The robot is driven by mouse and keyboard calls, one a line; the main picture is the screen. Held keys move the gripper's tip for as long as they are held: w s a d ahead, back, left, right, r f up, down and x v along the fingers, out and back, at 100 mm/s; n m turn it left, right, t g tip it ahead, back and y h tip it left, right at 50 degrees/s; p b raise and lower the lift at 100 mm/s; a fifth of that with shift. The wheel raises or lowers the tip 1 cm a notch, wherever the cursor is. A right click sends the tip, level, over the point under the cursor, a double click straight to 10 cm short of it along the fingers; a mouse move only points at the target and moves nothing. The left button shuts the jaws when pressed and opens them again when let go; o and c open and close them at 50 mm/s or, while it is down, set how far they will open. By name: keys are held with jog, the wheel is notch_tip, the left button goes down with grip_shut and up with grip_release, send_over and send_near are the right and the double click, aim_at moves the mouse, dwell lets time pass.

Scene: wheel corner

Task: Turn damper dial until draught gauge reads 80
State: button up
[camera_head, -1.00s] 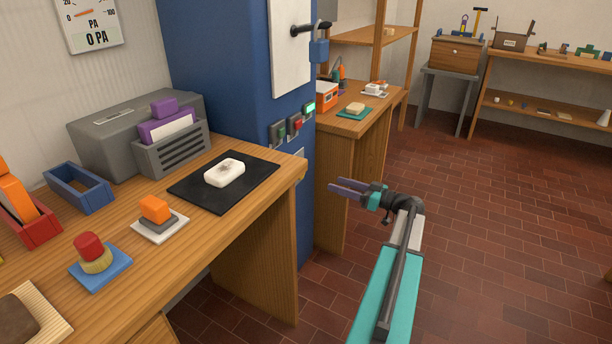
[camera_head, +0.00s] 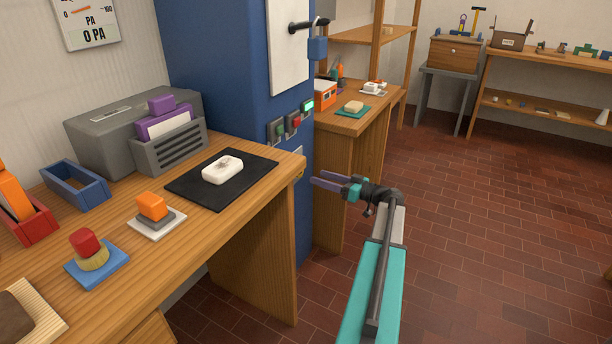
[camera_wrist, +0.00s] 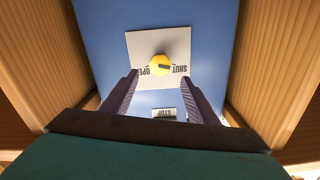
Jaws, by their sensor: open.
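The draught gauge (camera_head: 88,22) is a white panel on the wall at the top left of the head view; its readout says 0 PA and its top is cut off. In the wrist view the damper dial (camera_wrist: 160,64) is a yellow round knob with a dark mark. It sits on a white plate (camera_wrist: 176,44) lettered OPEN and SHUT, upside down in this view. My gripper (camera_head: 317,179) is open and empty, pointing at the blue cabinet. In the wrist view its two fingers (camera_wrist: 160,78) frame the dial from below, with no clear contact.
The blue cabinet (camera_head: 215,50) carries a lever, a padlock and small switch boxes (camera_head: 293,122). A wooden bench (camera_head: 225,240) with several items stands left of my gripper. Another bench (camera_head: 335,150) stands behind. In the wrist view, wooden sides flank my gripper closely. The tiled floor at right is clear.

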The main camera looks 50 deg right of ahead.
jog(key=b+x, duration=0.1)
jog(key=x, duration=0.6)
jog(key=shift+w, duration=0.15)
jog(key=c, duration=0.9)
jog(key=shift+a, duration=0.2)
jog(key=shift+c, duration=0.7)
jog(key=shift+d, duration=0.1)
